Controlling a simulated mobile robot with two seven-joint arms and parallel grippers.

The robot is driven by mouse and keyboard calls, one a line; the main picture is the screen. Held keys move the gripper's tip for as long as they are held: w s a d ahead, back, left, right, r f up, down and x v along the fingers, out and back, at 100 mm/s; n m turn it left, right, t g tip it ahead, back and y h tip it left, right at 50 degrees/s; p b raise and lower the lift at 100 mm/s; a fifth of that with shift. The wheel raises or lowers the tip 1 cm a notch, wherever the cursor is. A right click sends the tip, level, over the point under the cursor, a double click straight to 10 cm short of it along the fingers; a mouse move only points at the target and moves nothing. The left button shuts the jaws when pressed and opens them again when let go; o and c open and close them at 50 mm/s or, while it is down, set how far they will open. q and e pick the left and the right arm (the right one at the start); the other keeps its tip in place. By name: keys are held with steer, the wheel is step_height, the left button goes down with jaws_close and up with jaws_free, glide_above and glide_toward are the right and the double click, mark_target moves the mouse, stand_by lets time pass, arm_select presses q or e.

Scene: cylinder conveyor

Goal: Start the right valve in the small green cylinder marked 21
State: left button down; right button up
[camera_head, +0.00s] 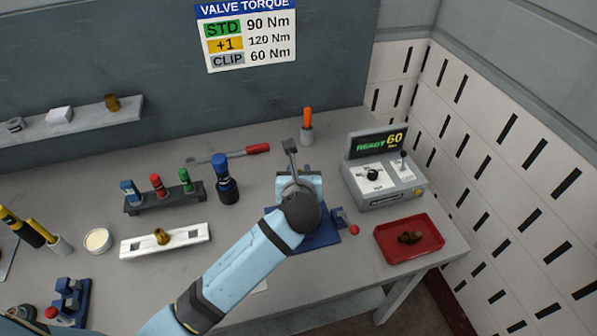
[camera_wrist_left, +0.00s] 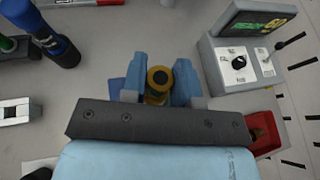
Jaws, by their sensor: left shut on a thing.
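My left gripper (camera_head: 298,182) reaches over a blue fixture (camera_head: 322,240) in the middle of the bench. In the left wrist view its blue fingers (camera_wrist_left: 157,85) are shut on a round brass piece with a dark centre (camera_wrist_left: 158,77), which looks like a valve seen from above. I cannot tell whether it touches anything below. I see no green cylinder marked 21; the gripper and wrist hide part of the fixture. Another brass valve (camera_head: 161,237) sits on a white holder (camera_head: 135,249). A dark brown valve (camera_head: 410,237) lies in a red tray (camera_head: 437,247). My right gripper is not in view.
A control box (camera_head: 388,184) reads READY 60. The wall sign (camera_head: 243,36) lists STD 90, +1 120, CLIP 60 Nm.

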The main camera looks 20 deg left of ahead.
arm_select(q)
steer(key=shift+f, duration=0.9)
steer(key=c, duration=0.8)
jaws_free()
steer(key=shift+r, duration=3)
